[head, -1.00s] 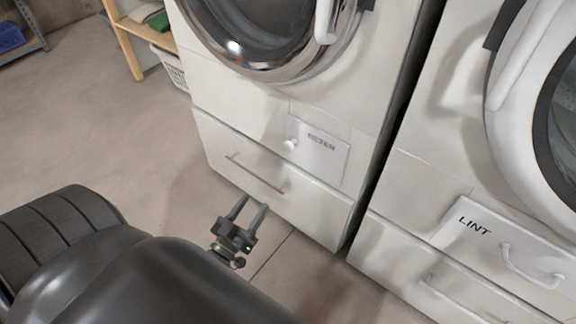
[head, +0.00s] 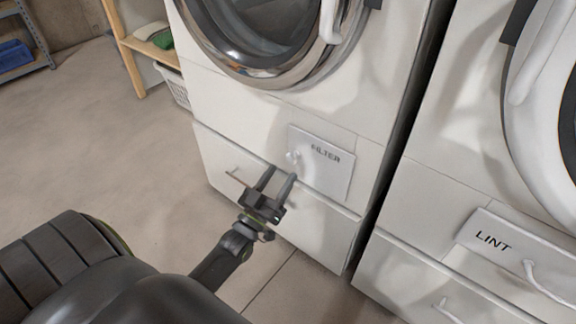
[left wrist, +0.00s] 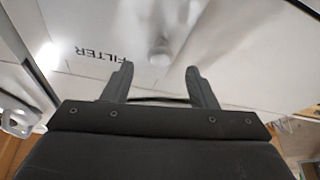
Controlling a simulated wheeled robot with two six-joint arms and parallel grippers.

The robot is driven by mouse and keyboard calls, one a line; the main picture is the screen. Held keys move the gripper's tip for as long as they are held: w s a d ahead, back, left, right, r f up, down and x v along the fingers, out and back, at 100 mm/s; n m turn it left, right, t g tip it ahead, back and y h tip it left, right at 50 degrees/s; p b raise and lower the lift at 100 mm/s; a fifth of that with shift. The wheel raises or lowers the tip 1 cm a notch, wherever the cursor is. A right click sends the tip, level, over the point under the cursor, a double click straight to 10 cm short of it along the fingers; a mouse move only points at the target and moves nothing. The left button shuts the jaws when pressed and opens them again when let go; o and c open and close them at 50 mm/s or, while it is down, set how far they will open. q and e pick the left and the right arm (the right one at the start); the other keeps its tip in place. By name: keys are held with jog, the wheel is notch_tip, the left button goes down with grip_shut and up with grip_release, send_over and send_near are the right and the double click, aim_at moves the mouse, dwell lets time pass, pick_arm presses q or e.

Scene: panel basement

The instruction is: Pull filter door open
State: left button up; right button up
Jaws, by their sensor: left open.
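The filter door (head: 325,170) is a small white panel labelled FILTER, low on the front of the left machine, and looks shut. Its round white knob (head: 293,157) is at the panel's left side. My left gripper (head: 280,180) is open and empty, just below the knob, with its fingers pointing up toward it. In the left wrist view the knob (left wrist: 160,53) lies ahead of and between the open fingertips (left wrist: 158,70), apart from them. The FILTER lettering (left wrist: 97,55) appears upside down there. My right gripper is not in view.
A drawer with a bar handle (head: 235,178) lies below the filter door, partly behind my gripper. The right machine has a LINT panel (head: 480,238) with a curved handle. A wooden shelf (head: 125,50) and basket stand at the back left. Floor is clear on the left.

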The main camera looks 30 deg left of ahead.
aim_at(290, 161)
pick_arm(q)
jog(key=shift+x, duration=2.4)
grip_shut()
